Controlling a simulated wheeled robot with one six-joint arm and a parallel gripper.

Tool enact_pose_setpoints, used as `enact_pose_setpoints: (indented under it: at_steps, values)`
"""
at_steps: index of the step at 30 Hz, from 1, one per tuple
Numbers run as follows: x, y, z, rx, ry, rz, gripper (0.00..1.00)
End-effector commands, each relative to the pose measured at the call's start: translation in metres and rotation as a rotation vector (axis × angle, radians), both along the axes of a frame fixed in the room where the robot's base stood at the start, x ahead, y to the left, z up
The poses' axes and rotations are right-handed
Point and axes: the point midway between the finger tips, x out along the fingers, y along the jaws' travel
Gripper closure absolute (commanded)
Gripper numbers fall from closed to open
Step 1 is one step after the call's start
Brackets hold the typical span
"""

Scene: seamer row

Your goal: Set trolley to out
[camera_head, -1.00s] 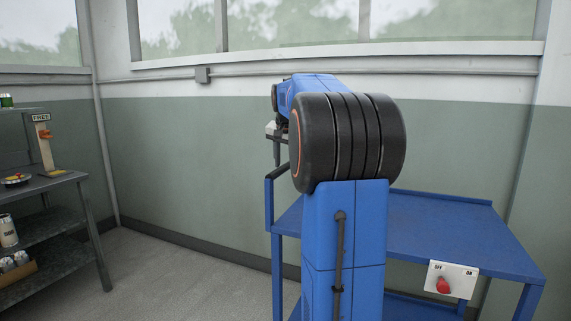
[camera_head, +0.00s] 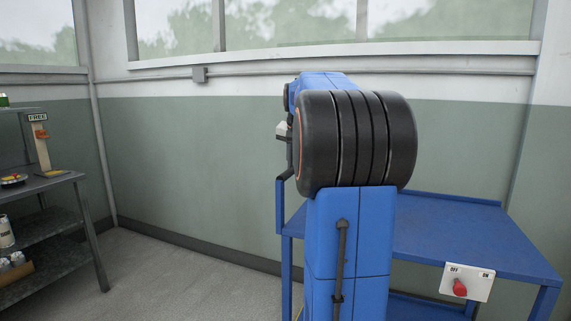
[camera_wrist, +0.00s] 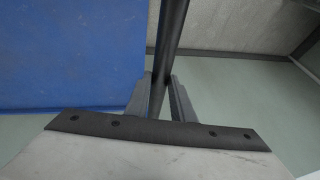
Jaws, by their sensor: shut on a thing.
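The blue trolley (camera_head: 450,235) stands to the right behind my arm, with a flat top, a lower shelf and a handle (camera_head: 279,205) at its left end. In the wrist view, the handle shows as a dark round bar (camera_wrist: 172,35) running between my two grey fingers. My gripper (camera_wrist: 162,92) is shut on this bar. The trolley's blue top (camera_wrist: 70,50) lies left of the bar there. In the head view my arm hides part of the trolley, and the fingertips are hidden.
A white panel (camera_head: 467,282) with a red OFF/ON switch is at the trolley's front. A dark shelf unit (camera_head: 50,185) stands at the left, with a post (camera_head: 40,145) marked FREE, cans and a dish. Bare floor (camera_head: 190,270) lies between. A green wall (camera_head: 200,160) closes the back.

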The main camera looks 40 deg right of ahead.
Motion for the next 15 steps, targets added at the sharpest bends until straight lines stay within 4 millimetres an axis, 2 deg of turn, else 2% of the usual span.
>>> enact_pose_setpoints:
  at_steps: [1, 15]
  values:
    - [-0.015, -0.006, 0.0, 0.0, 0.002, -0.008, 1.0]
    - [-0.135, -0.056, 0.0, 0.001, 0.0, -0.009, 1.0]
